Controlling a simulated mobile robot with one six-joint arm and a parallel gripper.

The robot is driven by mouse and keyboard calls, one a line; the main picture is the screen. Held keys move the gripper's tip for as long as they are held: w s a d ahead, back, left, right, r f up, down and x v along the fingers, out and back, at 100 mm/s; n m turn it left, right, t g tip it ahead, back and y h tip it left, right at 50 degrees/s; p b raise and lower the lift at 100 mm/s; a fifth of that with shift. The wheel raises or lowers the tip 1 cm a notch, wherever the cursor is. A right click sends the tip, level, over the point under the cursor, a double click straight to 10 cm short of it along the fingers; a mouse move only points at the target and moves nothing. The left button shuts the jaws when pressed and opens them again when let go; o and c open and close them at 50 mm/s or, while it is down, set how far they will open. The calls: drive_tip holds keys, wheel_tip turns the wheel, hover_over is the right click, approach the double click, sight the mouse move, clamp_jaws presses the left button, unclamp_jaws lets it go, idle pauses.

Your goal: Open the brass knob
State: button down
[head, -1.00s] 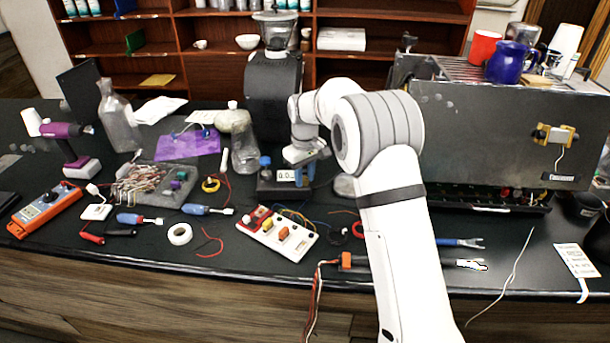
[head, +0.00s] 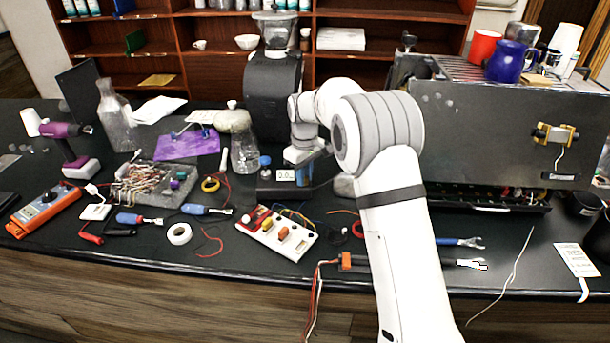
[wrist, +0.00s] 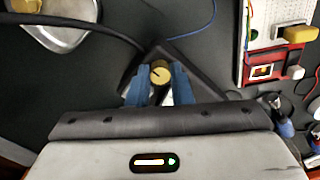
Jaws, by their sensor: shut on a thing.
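The brass knob (wrist: 160,72) is round with a dark line across its face, seen end-on in the wrist view. It sits over a dark angular base. My gripper (wrist: 160,82) has its blue fingers on both sides of the knob, shut on it. In the head view my gripper (head: 306,172) points down beside a dark device (head: 268,187) with a small white readout (head: 286,175). The knob is hidden there behind my gripper and arm.
A white board with coloured blocks (head: 278,233) lies in front of the device. A glass flask (head: 244,155) stands to its left, and a grey machine (head: 500,135) to the right. Loose wires and tools lie near the counter's front edge.

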drive_tip(key=c, duration=1.3)
unclamp_jaws()
wheel_tip(320, 180, up, 7)
drive_tip(key=shift+r+b, duration=0.2)
drive_tip(key=shift+b, duration=0.25)
drive_tip(key=shift+r, duration=0.25)
